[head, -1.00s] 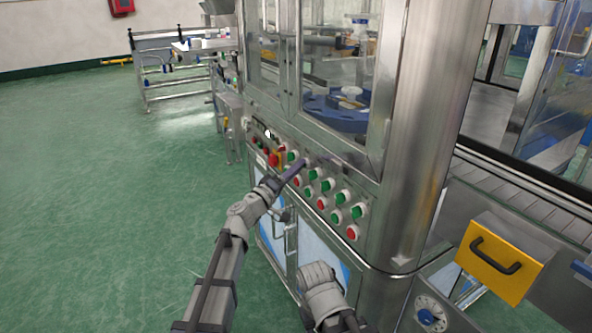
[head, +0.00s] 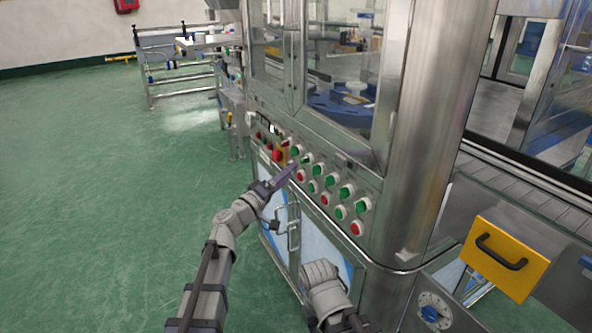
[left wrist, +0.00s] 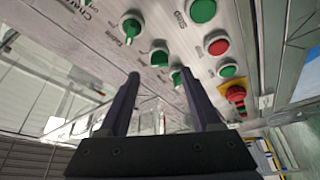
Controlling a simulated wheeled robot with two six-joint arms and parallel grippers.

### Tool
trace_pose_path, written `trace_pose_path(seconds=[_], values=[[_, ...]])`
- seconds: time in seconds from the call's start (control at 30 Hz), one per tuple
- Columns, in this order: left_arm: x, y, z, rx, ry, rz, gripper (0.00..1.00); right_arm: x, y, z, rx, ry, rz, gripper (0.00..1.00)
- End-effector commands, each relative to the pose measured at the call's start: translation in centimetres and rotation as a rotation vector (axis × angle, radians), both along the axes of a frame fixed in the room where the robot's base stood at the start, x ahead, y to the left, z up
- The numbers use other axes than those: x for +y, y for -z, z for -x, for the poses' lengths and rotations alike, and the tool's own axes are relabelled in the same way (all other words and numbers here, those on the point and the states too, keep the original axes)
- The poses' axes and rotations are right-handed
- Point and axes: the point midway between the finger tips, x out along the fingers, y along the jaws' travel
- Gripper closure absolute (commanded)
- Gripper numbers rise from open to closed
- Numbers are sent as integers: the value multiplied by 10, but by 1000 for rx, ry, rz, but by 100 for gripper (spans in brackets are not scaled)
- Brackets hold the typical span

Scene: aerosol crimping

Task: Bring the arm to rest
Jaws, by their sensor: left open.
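My left gripper (head: 284,177) is in front of the machine's button panel (head: 325,213), just below the red emergency stop (head: 278,155). In the left wrist view my left gripper (left wrist: 159,80) has its two dark fingers apart with nothing between them. Green and red buttons and green knobs show beyond the fingertips, and the emergency stop (left wrist: 236,94) on its yellow base is to the right. The fingertips look apart from the panel. A grey link of my other arm shows at the bottom centre of the head view; its gripper is not visible.
The steel machine with glass doors (head: 335,70) stands close in front. Cabinet doors with a handle (head: 293,236) lie below the panel. A yellow drawer front (head: 503,252) juts out at right. The green floor (head: 100,200) at left is clear.

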Motion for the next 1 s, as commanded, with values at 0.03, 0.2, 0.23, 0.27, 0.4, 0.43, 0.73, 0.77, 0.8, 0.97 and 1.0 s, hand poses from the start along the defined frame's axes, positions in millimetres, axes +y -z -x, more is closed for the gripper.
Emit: trace_pose_path(seconds=[0.03,0.2,0.23,0.27,0.4,0.43,0.73,0.77,0.8,0.97,1.0], values=[[6,3,9,0,-1,0,35,0,3,0,0,0,0,50],[15,5,18,0,0,0,35,0,5,0,0,0,1,50],[15,5,18,0,1,0,35,0,5,0,0,0,1,50],[15,5,18,0,1,0,35,0,5,0,0,0,1,50],[15,5,17,0,1,0,35,0,5,0,0,0,1,50],[15,5,18,0,1,0,35,0,5,0,0,0,1,50],[-18,54,59,84,148,-239,35,0,5,0,0,0,1,50],[-22,67,68,110,176,-289,35,0,5,0,0,0,1,50],[-26,84,80,148,213,-358,35,0,5,0,0,0,1,50],[-21,155,129,342,322,-641,35,0,5,0,0,0,1,50],[-14,172,142,400,340,-712,35,0,5,0,0,0,1,50]])
